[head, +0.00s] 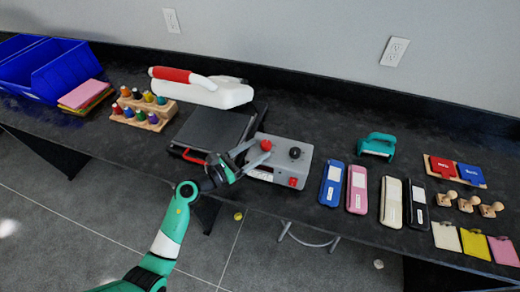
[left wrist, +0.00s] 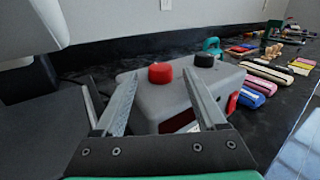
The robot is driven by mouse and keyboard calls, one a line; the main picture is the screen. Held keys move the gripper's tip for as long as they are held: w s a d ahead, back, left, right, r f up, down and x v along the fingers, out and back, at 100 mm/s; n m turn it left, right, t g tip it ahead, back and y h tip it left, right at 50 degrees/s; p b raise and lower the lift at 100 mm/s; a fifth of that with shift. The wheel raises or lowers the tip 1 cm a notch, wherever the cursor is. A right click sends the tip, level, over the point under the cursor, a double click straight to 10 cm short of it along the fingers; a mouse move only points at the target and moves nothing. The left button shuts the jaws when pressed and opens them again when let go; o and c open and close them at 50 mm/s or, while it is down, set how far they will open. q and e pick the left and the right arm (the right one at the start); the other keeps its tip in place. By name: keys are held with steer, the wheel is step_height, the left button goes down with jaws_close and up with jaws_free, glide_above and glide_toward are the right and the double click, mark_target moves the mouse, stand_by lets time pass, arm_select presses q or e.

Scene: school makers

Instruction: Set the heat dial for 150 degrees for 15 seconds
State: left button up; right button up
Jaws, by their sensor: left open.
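A grey control box (head: 304,147) sits on the black counter, with a red knob (head: 265,145) on its left and a black knob (head: 295,153) on its right. A red switch (head: 293,182) is on its front. In the left wrist view the red knob (left wrist: 160,73) lies between my finger lines, and the black knob (left wrist: 204,60) is to the right. My left gripper (head: 258,154) is open, with its fingers reaching over the box's left part around the red knob; I cannot tell if they touch it. Dial markings are unreadable. My right gripper is not in view.
A heat press with a dark plate (head: 213,133) and a white, red-gripped upper part (head: 205,90) stands left of the box. Blue and pink staplers (head: 332,184) stand close on the right. A teal punch (head: 377,145) is behind them. Paint bottles in a wooden rack (head: 143,110) are further left.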

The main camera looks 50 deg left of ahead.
arm_select(q)
steer(key=shift+w+d, duration=0.1)
steer(key=shift+w, duration=0.95)
jaws_close()
